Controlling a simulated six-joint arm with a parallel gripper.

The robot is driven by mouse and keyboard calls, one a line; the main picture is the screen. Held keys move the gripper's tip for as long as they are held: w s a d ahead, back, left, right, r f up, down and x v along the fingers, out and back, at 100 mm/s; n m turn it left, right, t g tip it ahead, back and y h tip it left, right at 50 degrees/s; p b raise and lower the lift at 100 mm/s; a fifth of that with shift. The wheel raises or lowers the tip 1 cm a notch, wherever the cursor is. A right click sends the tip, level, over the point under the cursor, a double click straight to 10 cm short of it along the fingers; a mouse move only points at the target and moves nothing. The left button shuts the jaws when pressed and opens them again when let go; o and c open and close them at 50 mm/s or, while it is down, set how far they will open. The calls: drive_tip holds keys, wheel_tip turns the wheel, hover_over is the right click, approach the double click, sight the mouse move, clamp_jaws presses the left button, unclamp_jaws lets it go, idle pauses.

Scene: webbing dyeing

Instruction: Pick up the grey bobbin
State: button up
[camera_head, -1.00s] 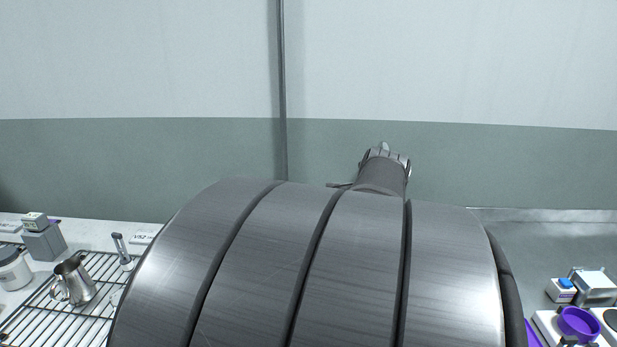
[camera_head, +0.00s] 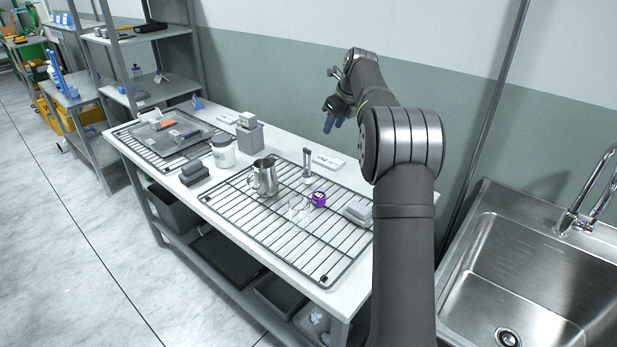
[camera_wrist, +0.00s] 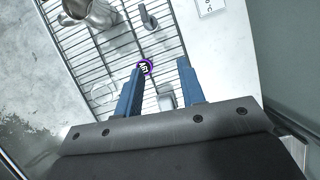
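My gripper (camera_head: 335,105) is raised above the back of the table in the head view. In the wrist view its two blue fingers (camera_wrist: 160,65) are apart with nothing between them. I cannot pick out the grey bobbin for certain. A small light grey object (camera_head: 357,211) lies on the right end of the wire rack, partly beside my arm; a similar grey piece (camera_wrist: 165,101) shows between the fingers in the wrist view, below them. Dark grey blocks (camera_head: 194,173) sit left of the rack.
The wire rack (camera_head: 262,238) holds a metal pitcher (camera_head: 264,177), an upright grey tool (camera_head: 307,166), a clear glass and a purple-rimmed item (camera_head: 318,198). A white jar (camera_head: 223,151), grey bin (camera_head: 249,139) and tray (camera_head: 172,150) stand left. A sink (camera_head: 530,270) is at right.

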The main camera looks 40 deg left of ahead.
drive_tip(key=s+a+f, duration=0.1)
drive_tip(key=s+a, duration=0.1)
drive_tip(key=a, duration=0.1)
approach(310, 159)
drive_tip(key=x, duration=0.5)
drive_tip(key=shift+x, duration=2.95)
clamp_jaws()
